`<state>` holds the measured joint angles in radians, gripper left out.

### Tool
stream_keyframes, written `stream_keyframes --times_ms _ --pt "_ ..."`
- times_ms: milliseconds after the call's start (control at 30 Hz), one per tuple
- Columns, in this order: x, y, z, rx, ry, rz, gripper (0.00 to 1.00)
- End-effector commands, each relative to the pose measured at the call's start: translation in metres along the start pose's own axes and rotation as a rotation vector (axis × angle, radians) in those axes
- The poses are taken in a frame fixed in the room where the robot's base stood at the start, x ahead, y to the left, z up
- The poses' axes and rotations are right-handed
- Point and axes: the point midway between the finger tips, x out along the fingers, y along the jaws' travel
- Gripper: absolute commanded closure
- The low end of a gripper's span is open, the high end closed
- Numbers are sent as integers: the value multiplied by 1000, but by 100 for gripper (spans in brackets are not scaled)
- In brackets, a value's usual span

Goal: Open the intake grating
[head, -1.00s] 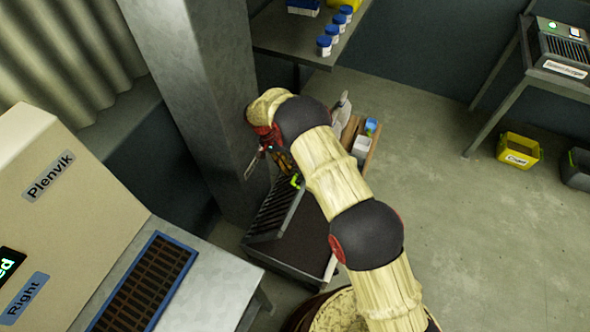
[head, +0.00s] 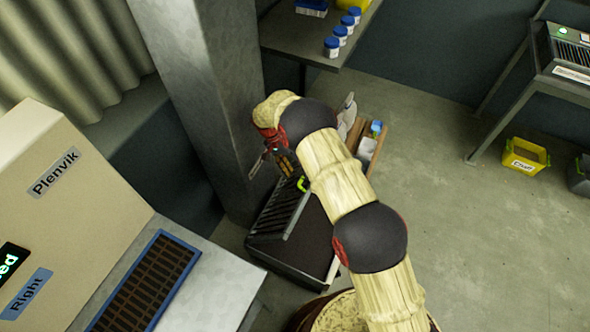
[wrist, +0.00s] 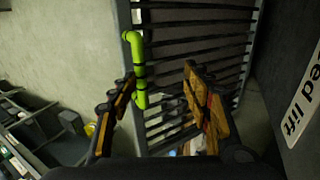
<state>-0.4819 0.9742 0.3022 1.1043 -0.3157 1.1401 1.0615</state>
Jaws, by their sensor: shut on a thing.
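A dark barred grating (head: 279,217) sits tilted on the low black machine (head: 297,254) beside the grey column. It fills the middle of the wrist view (wrist: 195,48), with floor showing between its bars. A bright green bent handle (wrist: 134,55) is fixed along its left side, and it also shows in the head view (head: 302,184). My gripper (wrist: 160,88) has its orange-padded fingers on either side of the handle's lower end. The left finger lies right against the handle, and the right finger is in front of the bars. Contact on the right side is unclear.
The Plenvik machine (head: 40,150) with a blue-framed grate (head: 148,283) stands at left. The grey column (head: 205,90) rises close to my gripper. A wooden crate (head: 373,150) lies behind my arm. A yellow bin (head: 525,157) stands at right. The floor between is clear.

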Motion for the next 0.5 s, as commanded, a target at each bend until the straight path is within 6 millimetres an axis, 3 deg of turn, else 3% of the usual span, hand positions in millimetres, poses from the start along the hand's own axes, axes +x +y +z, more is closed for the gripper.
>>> stream_keyframes --times_ms 167,500 --pt "-10 3 3 -1 -3 -6 70" --pt "-67 33 1 0 0 -4 70"
